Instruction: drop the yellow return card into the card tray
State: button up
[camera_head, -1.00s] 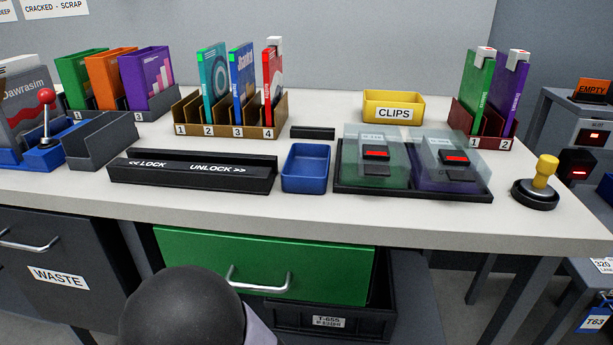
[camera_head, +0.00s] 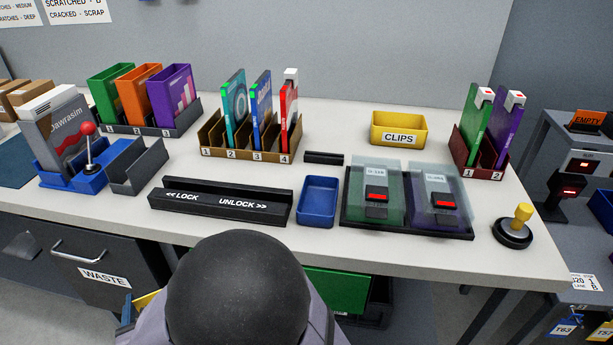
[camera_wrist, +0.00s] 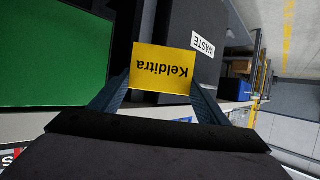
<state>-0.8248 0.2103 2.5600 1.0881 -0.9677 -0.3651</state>
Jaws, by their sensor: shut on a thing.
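The yellow card (camera_wrist: 162,68), printed "Kelditra" and upside down in the wrist view, is held between the two fingers of my gripper (camera_wrist: 160,88). In the head view only a yellow sliver (camera_head: 143,300) of it shows beside my dark arm, in front of the bench's front edge. A small blue open tray (camera_head: 318,196) lies on the bench between the black lock bar and the two clear cases. It looks empty and bears no readable label; it may be the card tray. My gripper is to the left of it and nearer the camera, not over it.
A black LOCK/UNLOCK bar (camera_head: 220,206) lies left of the blue tray. A black tray with clear cases (camera_head: 405,226) lies right. A yellow CLIPS bin (camera_head: 398,127) and numbered racks stand behind.

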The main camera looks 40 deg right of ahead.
jog(key=d+r+m+h+p, duration=0.1)
jog(key=d+r+p, duration=0.2)
jog(key=r+p, duration=0.5)
jog(key=d+r+m+g+h+p, duration=0.15)
jog(key=d+r+p, duration=0.25)
jog(key=r+p, duration=0.4)
jog(key=d+r+m+t+h+p, duration=0.1)
jog(key=d+r+h+p, duration=0.15)
jog(key=r+p, duration=0.55)
jog(key=s+d+r+m+g+h+p, duration=0.1)
jog(key=d+m+g, duration=0.3)
jog(key=d, duration=0.5)
jog(key=s+d+r+m+g+h+p, duration=0.1)
jog(key=s+d+m+g+h+p, duration=0.1)
jog(key=d, duration=0.7)
jog(key=s+d+r+m+g+h+p, duration=0.1)
jog(key=s+d+m+g+h+p, duration=0.1)
jog(key=d+m+g+h+p, duration=0.2)
jog(key=d+m+g+p, duration=0.1)
jog(key=d+m+g, duration=0.2)
jog(key=d, duration=0.3)
jog(key=shift+s+r, duration=0.15)
jog(key=shift+s, duration=0.2)
jog(key=shift+m, duration=0.25)
notch_tip(320, 180, down, 6)
jog(key=b, duration=0.6)
jog(key=shift+b, duration=0.35)
jog(key=o, duration=1.1)
